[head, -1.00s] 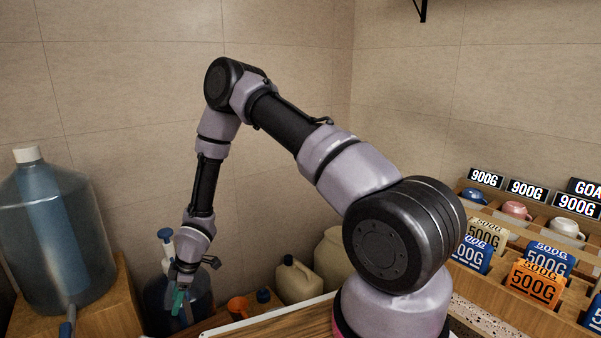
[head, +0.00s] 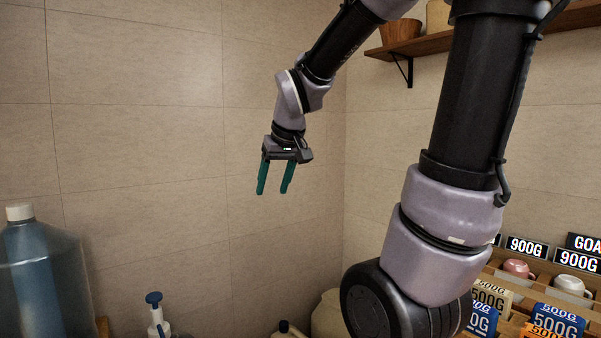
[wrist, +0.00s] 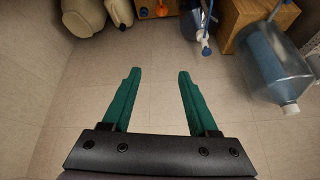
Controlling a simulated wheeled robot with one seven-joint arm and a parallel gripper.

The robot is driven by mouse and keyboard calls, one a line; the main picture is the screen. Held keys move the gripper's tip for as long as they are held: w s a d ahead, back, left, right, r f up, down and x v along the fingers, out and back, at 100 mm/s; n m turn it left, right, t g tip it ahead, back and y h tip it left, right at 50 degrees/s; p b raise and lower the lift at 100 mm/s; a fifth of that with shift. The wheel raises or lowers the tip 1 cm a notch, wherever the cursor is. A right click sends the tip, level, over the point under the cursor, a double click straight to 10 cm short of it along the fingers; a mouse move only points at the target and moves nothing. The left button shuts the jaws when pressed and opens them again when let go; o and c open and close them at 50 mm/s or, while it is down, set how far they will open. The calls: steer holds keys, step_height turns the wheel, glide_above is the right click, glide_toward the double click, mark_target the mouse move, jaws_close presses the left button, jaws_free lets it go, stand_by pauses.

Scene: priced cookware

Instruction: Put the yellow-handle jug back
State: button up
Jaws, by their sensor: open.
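My gripper (head: 272,192) is open and empty, high in front of the tiled wall with its teal fingers pointing down. In the wrist view its fingers (wrist: 160,72) are spread with only wall and floor behind them. I cannot make out a jug with a yellow handle for certain. Beige jugs (wrist: 84,16) show at the top left of the wrist view, with no handle colour I can tell. A small orange item (wrist: 162,9) is beside them, cut by the frame edge.
A large blue water bottle (head: 38,285) stands at the left, near a blue-topped pump (head: 155,305). A rack at the right holds a pink mug (head: 517,267), a white mug (head: 571,284) and weight cards. A wall shelf (head: 480,37) is at upper right. Space around my gripper is clear.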

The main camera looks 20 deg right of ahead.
steer(key=s+d+r+m+t+y, duration=0.1)
steer(key=s+r+m, duration=0.3)
steer(key=s, duration=0.7)
steer(key=shift+s+d+r+m, duration=0.2)
steer(key=shift+s+d+m, duration=0.1)
steer(key=shift+d, duration=0.15)
